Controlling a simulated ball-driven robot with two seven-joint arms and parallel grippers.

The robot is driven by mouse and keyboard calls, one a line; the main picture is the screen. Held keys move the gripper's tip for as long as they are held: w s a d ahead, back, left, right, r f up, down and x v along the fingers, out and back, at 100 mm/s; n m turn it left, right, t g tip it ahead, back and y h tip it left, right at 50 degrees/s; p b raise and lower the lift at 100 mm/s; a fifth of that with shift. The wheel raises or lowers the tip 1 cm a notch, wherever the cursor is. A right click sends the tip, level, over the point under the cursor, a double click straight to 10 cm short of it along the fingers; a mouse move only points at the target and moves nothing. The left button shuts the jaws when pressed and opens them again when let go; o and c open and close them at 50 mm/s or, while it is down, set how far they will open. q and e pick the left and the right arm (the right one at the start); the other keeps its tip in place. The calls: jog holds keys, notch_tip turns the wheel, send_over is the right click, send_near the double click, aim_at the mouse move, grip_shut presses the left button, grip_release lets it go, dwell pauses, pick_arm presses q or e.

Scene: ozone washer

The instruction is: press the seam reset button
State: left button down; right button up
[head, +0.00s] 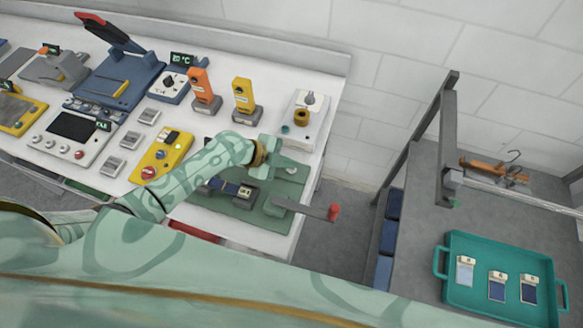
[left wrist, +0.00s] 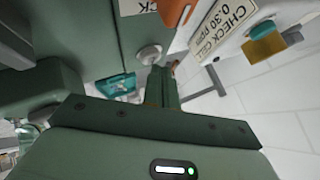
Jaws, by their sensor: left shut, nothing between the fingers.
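My left gripper (head: 283,168) is shut and empty, reaching over the green bench device (head: 238,207) near the right end of the white bench. In the left wrist view its closed fingers (left wrist: 166,86) point at the device's green surface. A pale round button (left wrist: 149,54) sits there, just left of the fingertips; I cannot read a name on it. Whether the fingertips touch it is unclear. A pale round spot (head: 291,170) beside the gripper in the head view may be the same button. A crank with a red knob (head: 333,212) sticks out right of the device. My right gripper is out of view.
Behind the gripper stand an orange tester (head: 201,86), a yellow tester (head: 243,96) and a white unit with a brass part (head: 301,117). A yellow control box (head: 161,157) lies to the left. A teal tray (head: 450,270) holds 3 packets on the right table.

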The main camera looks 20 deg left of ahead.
pick_arm(q)
jog(key=shift+f+b, duration=0.45)
jog(key=shift+b, duration=0.1)
dwell(0.7)
jog(key=shift+r, duration=0.1)
jog(key=shift+r+p, duration=0.6)
jog(key=shift+r, duration=0.2)
jog(key=shift+r+p, duration=1.95)
jog(key=shift+r, duration=0.6)
